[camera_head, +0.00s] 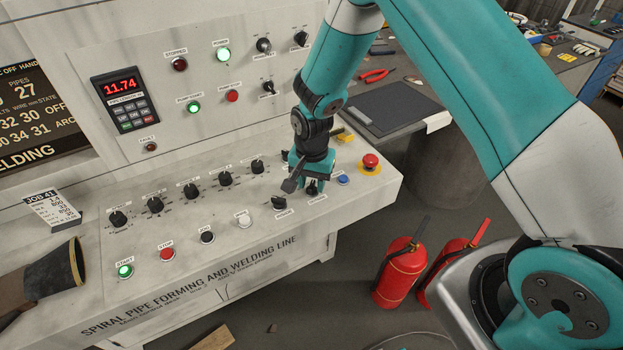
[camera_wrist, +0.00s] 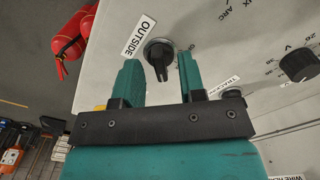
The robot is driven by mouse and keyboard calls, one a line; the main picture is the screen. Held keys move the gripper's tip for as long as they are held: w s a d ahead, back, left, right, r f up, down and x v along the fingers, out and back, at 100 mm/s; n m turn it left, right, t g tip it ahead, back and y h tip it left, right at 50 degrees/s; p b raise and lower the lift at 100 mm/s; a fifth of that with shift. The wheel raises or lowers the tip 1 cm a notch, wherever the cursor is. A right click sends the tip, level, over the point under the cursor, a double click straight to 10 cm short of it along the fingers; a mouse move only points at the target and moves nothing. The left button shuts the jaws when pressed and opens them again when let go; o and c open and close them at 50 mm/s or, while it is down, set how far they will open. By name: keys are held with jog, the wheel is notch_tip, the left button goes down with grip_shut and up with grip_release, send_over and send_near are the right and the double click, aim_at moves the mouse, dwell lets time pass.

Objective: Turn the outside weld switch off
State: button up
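The outside weld switch is a black rotary knob (camera_wrist: 160,56) on a grey round base, next to a white label (camera_wrist: 139,36) reading OUTSIDE. In the wrist view it lies between the fingertips of my gripper (camera_wrist: 160,78), which is open with a teal finger on each side. Contact with the knob cannot be told. In the head view my gripper (camera_head: 304,184) is low over the right part of the sloping console, largely hiding the switch. A similar black knob (camera_head: 279,202) sits just left of my gripper.
A blue button (camera_head: 342,180) and a red emergency button (camera_head: 370,161) on a yellow base are to the right. A row of black dials (camera_head: 190,190) and several push buttons lie left. Red fire extinguishers (camera_head: 399,270) stand on the floor beside the console.

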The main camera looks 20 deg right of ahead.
jog(key=shift+f, duration=0.2)
jog(key=shift+c, duration=0.4)
grip_shut()
